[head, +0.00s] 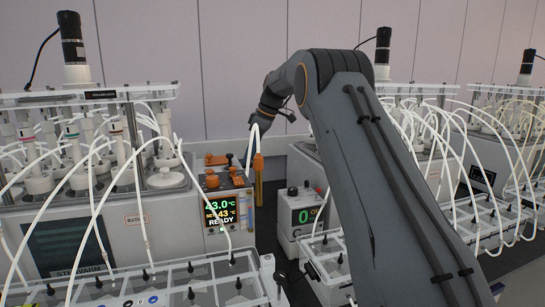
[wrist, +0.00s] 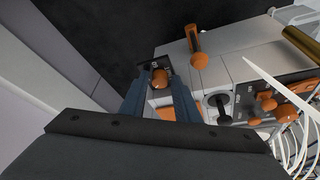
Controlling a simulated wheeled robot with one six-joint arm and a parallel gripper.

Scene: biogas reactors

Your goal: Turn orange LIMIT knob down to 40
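The heater control box shows a lit display (head: 223,211) in the head view reading 43.0 °C, SET 43 °C and READY. Orange knobs (head: 212,180) sit on this box. In the wrist view, my gripper (wrist: 160,80) has its two dark fingers apart, one on either side of a rounded orange knob (wrist: 160,76). Whether the fingers touch it I cannot tell. A small dark label with pale marks lies just beyond this knob, too small to read. In the head view, my gripper is near the back of the box, with its fingertips hidden.
In the wrist view, an orange-handled lever (wrist: 195,40), a black knob (wrist: 219,105) and more orange fittings (wrist: 268,71) stand to the right. White tubes (head: 98,215) arch over the reactors in the head view. A small unit (head: 302,214) reading 0 stands right of the box.

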